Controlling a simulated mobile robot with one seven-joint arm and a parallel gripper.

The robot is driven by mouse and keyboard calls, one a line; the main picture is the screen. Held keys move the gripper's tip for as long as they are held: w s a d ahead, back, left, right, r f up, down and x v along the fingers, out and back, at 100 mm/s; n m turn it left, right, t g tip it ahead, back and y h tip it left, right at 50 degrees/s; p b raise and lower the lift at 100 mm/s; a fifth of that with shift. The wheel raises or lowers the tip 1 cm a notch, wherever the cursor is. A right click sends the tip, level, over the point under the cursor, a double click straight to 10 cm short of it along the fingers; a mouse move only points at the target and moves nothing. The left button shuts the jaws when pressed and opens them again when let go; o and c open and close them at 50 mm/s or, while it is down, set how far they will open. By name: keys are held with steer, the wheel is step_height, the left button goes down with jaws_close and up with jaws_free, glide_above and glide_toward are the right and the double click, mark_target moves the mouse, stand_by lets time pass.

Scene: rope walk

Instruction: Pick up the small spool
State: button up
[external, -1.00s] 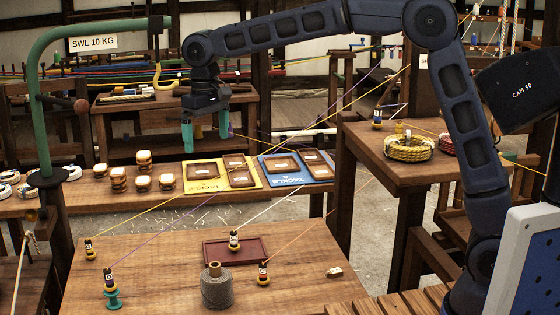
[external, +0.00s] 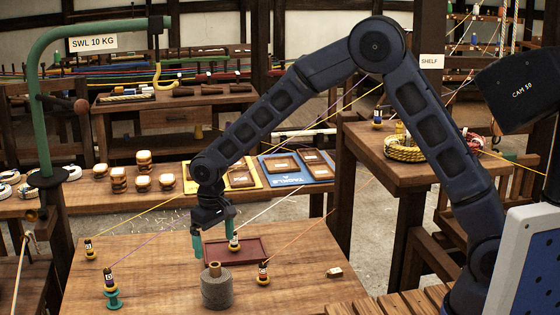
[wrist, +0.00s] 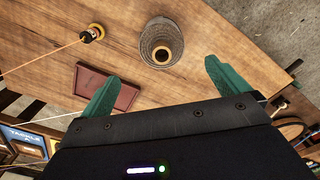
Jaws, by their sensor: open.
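My gripper (external: 213,235) is open and empty, its two green fingers pointing down above the table behind the grey twine spool (external: 216,290). In the wrist view, the fingers of my gripper (wrist: 162,74) are spread wide, and the twine spool (wrist: 160,42) stands upright beyond the gap between them. A smaller teal spool (external: 113,300) is at the table's front left, beside a dark labelled bobbin (external: 109,279). I cannot tell for certain which spool is the small one. Nothing is between the fingers.
A dark red tray (external: 255,246) lies close to the gripper. Other labelled bobbins with taut lines stand at the left (external: 89,249), by the tray (external: 235,241) and at the right (external: 263,274). A small pale block (external: 334,272) lies at the right. The table's left middle is mostly clear.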

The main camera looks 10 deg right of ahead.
mark_target(215, 264)
step_height(215, 264, down, 11)
steer(key=shift+a+r, duration=0.15)
steer(key=shift+r, duration=0.05)
steer(key=c, duration=1.5)
